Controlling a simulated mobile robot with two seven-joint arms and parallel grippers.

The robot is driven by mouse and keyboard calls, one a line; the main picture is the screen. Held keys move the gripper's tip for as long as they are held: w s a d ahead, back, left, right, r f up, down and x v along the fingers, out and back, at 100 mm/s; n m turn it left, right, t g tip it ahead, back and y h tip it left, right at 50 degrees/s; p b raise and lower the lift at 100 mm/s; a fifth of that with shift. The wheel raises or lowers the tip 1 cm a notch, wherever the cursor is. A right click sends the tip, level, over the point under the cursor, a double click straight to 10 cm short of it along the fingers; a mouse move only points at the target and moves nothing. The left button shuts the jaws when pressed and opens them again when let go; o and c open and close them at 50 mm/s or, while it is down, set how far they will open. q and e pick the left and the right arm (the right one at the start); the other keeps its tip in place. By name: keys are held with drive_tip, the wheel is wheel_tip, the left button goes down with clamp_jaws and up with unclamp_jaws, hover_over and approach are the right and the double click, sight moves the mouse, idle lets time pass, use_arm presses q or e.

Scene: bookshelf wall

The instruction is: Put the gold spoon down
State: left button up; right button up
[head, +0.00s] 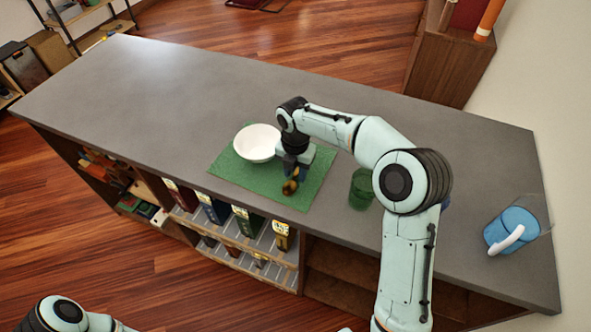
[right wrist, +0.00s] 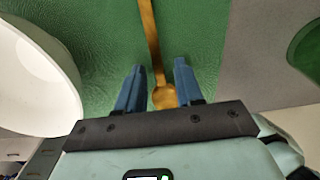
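The gold spoon (right wrist: 149,35) shows in the right wrist view over the green mat (right wrist: 90,35), its handle running up and its bowl low between my fingers. My right gripper (right wrist: 160,68) is open, with a visible gap between each finger and the spoon. In the head view my right gripper (head: 294,180) points down low over the mat (head: 255,182), right of the white bowl. The spoon's gold bowl end (head: 290,187) shows at its fingertips; the handle is hidden there. The spoon seems to rest on the mat. My left gripper is out of view.
A white bowl (head: 257,143) stands on the mat. A green glass (head: 361,188) stands right of it, close to my right arm. A blue pitcher (head: 510,230) is at the counter's right end. The counter's left part (head: 150,95) is clear.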

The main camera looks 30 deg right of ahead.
sight(295, 175)
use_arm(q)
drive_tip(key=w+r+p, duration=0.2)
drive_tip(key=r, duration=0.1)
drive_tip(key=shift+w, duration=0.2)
use_arm(e)
wheel_tip(295, 175, up, 12)
drive_tip(key=shift+r, duration=0.2)
drive_tip(key=shift+a, duration=0.1)
